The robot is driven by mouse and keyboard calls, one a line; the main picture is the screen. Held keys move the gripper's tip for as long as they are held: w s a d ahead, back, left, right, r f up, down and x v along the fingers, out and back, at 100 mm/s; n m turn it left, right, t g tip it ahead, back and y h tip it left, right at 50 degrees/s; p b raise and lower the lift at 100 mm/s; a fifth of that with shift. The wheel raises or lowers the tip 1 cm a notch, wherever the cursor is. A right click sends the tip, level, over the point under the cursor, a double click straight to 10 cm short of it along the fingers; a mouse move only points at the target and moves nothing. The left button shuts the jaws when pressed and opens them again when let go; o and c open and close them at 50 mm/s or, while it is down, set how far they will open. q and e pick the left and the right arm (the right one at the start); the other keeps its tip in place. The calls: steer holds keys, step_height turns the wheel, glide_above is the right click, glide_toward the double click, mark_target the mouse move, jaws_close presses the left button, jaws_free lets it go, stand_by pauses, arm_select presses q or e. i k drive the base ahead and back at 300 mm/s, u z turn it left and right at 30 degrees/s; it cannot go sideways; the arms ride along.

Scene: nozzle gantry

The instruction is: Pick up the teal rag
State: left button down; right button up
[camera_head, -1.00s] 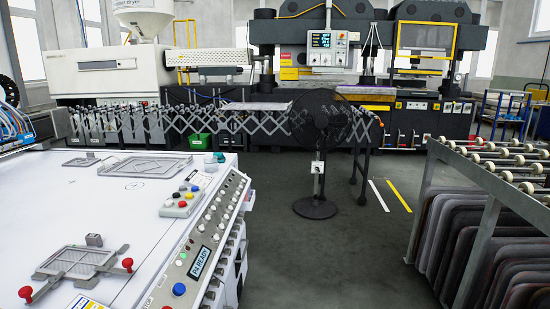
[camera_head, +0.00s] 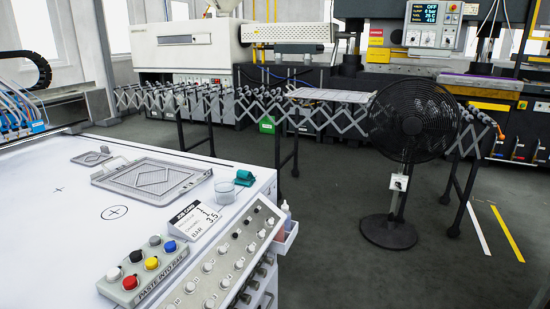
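The teal rag (camera_head: 245,177) is a small crumpled bundle near the far right corner of the white machine table (camera_head: 60,215). It lies just right of a clear cup (camera_head: 224,192) and behind the angled job-card display (camera_head: 195,217). Neither of my grippers shows in the view.
A grey frame plate (camera_head: 152,178) lies left of the cup, and a button box (camera_head: 142,272) and knob panel (camera_head: 235,262) line the near right edge. A black pedestal fan (camera_head: 412,122) stands on the floor to the right. An expanding roller conveyor (camera_head: 340,110) crosses behind. Floor between is clear.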

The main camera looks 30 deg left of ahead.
mark_target(245, 178)
steer(key=i, duration=3.4)
steer(key=u, duration=3.4)
